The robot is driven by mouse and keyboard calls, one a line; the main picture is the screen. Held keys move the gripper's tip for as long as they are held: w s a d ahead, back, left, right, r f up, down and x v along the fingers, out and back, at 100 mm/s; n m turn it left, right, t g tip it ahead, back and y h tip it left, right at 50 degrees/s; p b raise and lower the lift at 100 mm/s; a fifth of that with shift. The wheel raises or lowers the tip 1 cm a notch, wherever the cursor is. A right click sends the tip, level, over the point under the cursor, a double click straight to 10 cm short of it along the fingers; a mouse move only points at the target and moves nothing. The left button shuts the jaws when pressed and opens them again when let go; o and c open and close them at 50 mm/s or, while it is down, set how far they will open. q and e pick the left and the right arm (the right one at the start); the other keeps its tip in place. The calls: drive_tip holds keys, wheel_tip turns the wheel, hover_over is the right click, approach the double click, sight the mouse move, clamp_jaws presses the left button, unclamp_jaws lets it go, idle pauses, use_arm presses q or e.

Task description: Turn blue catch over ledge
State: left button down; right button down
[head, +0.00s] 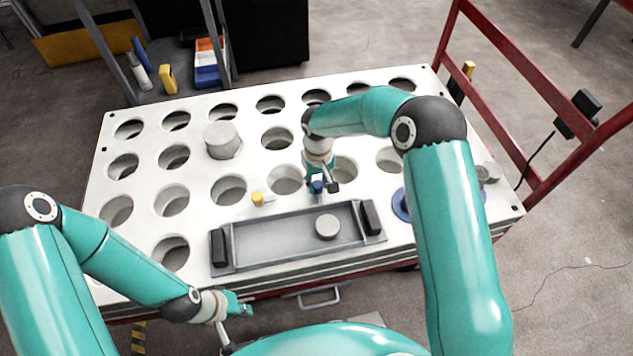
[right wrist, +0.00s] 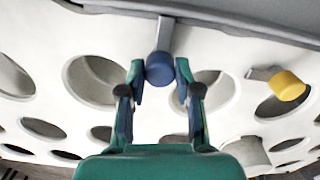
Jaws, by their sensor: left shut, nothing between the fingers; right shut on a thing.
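The blue catch (head: 317,187) stands on the white plate just behind the grey tray (head: 236,262). In the right wrist view, its blue knob (right wrist: 160,68) sits between the fingers of my right gripper (right wrist: 160,82), which is shut on it. Its grey bar (right wrist: 164,36) points towards the tray, and its end appears to reach the tray's ledge (right wrist: 230,22); contact cannot be told. In the head view my right gripper (head: 318,184) partly hides the catch. My left gripper (head: 240,309) is shut and empty in front of the plate's near edge.
A yellow catch (head: 257,198) stands left of the blue one, its bar pointing right along the tray. A grey disc (head: 327,227) lies in the tray. A grey cylinder (head: 222,140) stands on the holed plate (head: 200,197). A red rail (head: 510,80) borders the right.

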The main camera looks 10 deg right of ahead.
sight(317, 184)
drive_tip(key=shift+w, duration=0.1)
drive_tip(key=c, duration=0.8)
unclamp_jaws()
drive_tip(key=shift+r, duration=0.1)
wheel_tip(317, 184, up, 12)
drive_tip(key=shift+f, duration=0.2)
